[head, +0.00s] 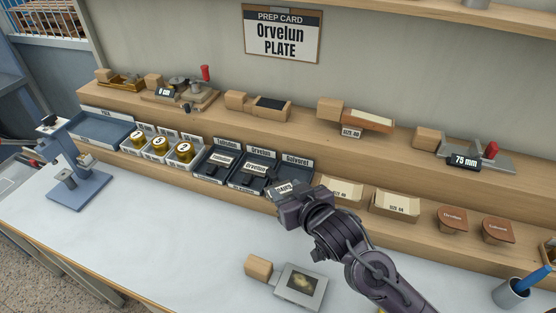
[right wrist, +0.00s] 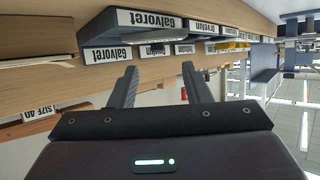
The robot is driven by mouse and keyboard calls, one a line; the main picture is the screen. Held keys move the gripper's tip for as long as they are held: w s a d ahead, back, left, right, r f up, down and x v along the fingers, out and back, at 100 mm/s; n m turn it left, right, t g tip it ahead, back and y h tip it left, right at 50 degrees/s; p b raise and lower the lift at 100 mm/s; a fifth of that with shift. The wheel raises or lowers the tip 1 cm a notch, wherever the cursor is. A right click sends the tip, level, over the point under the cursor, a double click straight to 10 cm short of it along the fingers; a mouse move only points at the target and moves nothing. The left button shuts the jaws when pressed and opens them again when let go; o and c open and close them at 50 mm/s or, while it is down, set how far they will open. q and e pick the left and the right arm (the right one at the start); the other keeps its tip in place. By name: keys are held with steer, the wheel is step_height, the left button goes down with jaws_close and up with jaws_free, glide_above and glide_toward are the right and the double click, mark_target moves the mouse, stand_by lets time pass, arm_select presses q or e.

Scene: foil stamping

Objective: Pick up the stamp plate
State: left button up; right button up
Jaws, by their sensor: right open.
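The prep card (head: 282,34) on the wall reads "Orvelun PLATE". Three dark labelled trays stand on the lower shelf. The middle one, the Orvelun tray (head: 262,153), holds a dark stamp plate (head: 247,171) with a pale label. The Galvoret tray (head: 297,162) is to its right, partly hidden by my right gripper (head: 279,194). In the right wrist view, my right gripper (right wrist: 160,78) has its two fingers apart with nothing between them, facing the Galvoret tray (right wrist: 128,52). The Orvelun tray (right wrist: 204,29) shows beyond it. My left gripper is not in view.
A third dark tray (head: 215,160) is left of the Orvelun tray, beside several gold foil rolls (head: 159,146). A blue-grey press (head: 80,180) stands at left. A wood-handled plate tool (head: 300,285) lies on the white table front. The table's left middle is clear.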

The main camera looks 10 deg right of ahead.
mark_target(273, 175)
steer(key=w, duration=0.2)
steer(key=shift+w+a+f, duration=0.15)
steer(key=shift+w, duration=0.2)
steer(key=shift+w+p, duration=0.15)
steer(key=shift+p, duration=0.15)
steer(key=shift+w+a+f, duration=0.15)
steer(key=shift+w, duration=0.1)
steer(key=p+x, duration=0.1)
steer(key=x, duration=0.2)
steer(key=shift+w+f, duration=0.25)
steer(key=shift+w, duration=0.05)
steer(key=shift+w+f, duration=0.2)
steer(key=shift+w, duration=0.1)
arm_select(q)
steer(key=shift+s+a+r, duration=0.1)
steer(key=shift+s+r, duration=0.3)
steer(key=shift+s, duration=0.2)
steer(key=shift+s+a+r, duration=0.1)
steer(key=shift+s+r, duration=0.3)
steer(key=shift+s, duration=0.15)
arm_select(e)
jaws_close()
